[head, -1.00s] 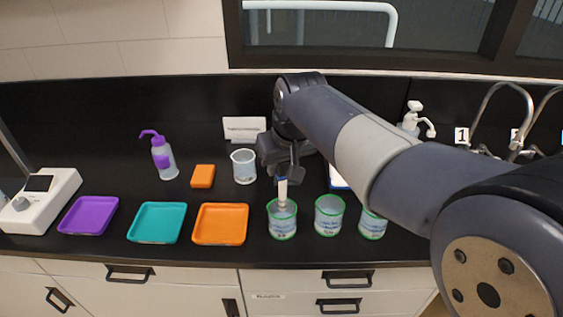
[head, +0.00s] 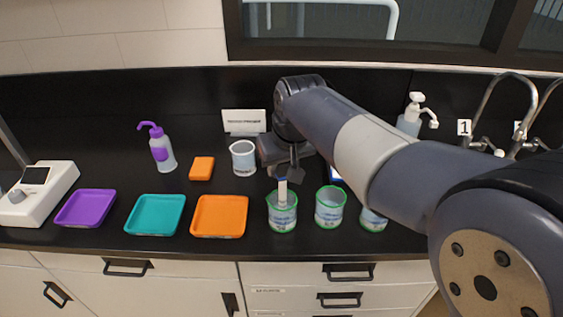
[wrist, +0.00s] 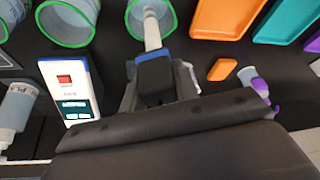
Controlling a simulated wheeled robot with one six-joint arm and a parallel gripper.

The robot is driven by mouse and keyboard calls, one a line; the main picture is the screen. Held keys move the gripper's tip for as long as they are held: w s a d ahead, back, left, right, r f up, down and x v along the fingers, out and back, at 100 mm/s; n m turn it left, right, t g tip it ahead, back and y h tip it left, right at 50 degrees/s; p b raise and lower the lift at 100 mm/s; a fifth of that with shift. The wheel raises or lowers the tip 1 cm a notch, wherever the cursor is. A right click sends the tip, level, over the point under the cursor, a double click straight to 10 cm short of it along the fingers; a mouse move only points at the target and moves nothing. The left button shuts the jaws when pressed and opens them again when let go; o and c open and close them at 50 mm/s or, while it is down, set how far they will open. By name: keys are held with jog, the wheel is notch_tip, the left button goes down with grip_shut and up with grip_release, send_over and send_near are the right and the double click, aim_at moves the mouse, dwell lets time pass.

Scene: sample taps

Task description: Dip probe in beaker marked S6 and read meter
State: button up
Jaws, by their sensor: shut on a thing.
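My gripper (head: 288,174) is shut on the probe, whose dark blue and black handle (wrist: 154,75) shows between the fingers in the wrist view. The pale probe shaft (head: 282,192) points down into the left one of the green-rimmed beakers (head: 283,218). Its tip is inside the beaker; whether it touches liquid I cannot tell. The beaker's label is too blurred to read. The meter (wrist: 70,90), white and blue with a small red display, lies left of the gripper in the wrist view; its reading is not legible. In the head view my arm mostly hides it.
Two more green-rimmed beakers (head: 329,208) stand to the right, one partly behind my arm. Orange (head: 219,216), teal (head: 155,215) and purple (head: 86,208) trays lie to the left. Behind are a white-rimmed beaker (head: 243,158), an orange block (head: 201,168) and a wash bottle (head: 162,152).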

jog(key=shift+f+b, duration=1.25)
jog(key=shift+f, duration=0.8)
dwell(6.0)
